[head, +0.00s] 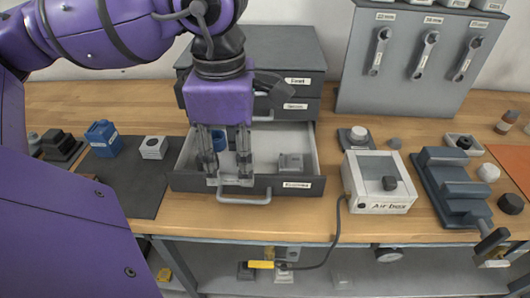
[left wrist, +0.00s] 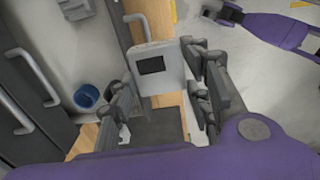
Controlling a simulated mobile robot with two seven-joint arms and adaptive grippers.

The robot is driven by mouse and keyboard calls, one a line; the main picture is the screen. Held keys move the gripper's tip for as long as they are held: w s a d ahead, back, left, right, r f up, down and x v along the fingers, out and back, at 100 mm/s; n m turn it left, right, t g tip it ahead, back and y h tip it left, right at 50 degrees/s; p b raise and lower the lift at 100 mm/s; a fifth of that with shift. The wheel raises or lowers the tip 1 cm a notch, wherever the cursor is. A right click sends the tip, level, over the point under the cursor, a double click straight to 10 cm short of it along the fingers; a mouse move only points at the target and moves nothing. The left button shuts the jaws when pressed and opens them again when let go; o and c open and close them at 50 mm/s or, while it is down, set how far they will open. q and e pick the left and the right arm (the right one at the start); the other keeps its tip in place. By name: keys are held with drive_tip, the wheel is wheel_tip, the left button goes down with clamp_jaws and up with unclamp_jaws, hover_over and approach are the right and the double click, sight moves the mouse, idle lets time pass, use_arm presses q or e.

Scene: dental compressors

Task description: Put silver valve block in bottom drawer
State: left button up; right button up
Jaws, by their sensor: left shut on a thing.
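My left gripper (head: 226,172) points down over the open bottom drawer (head: 181,180), near its front wall. It is shut on a silver-grey block (left wrist: 158,68) with a dark rectangular face, seen between the fingers in the left wrist view. In the head view the fingers largely hide this block, and I cannot tell whether it touches the drawer. Inside the drawer are a blue round cup (head: 219,141) at the left and another grey block (head: 290,162) at the right. The cup also shows in the left wrist view (left wrist: 86,96).
Closed drawers (head: 297,82) stand above the open one. A dark mat (head: 130,188) with a blue block (head: 103,138) and a white block (head: 152,147) lies to the left. An air box (head: 380,200) and a dark blue fixture (head: 450,185) stand to the right.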

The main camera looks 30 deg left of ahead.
use_arm(q)
drive_tip(key=w+a+f, duration=0.1)
drive_tip(key=w+f, duration=0.2)
drive_tip(key=w, duration=0.1)
drive_tip(key=w+a+f, duration=0.2)
drive_tip(key=w+f, duration=0.1)
drive_tip(key=w, duration=0.1)
drive_tip(key=w+a+f, duration=0.2)
drive_tip(key=w, duration=0.2)
drive_tip(key=shift+a+f+p, duration=0.1)
drive_tip(key=shift+f+p, duration=0.25)
drive_tip(key=shift+f, duration=0.05)
drive_tip(key=shift+w+a+f, duration=0.1)
drive_tip(key=shift+w+f, duration=0.15)
drive_tip(key=shift+f, duration=0.1)
drive_tip(key=shift+w+a+f, duration=0.1)
drive_tip(key=shift+w+f, duration=0.1)
drive_tip(key=shift+f, duration=1.55)
drive_tip(key=shift+f, duration=0.1)
drive_tip(key=shift+f, duration=0.15)
drive_tip(key=o, duration=1.3)
drive_tip(key=shift+o, duration=0.2)
wheel_tip(320, 180, up, 12)
drive_tip(key=shift+r, duration=0.25)
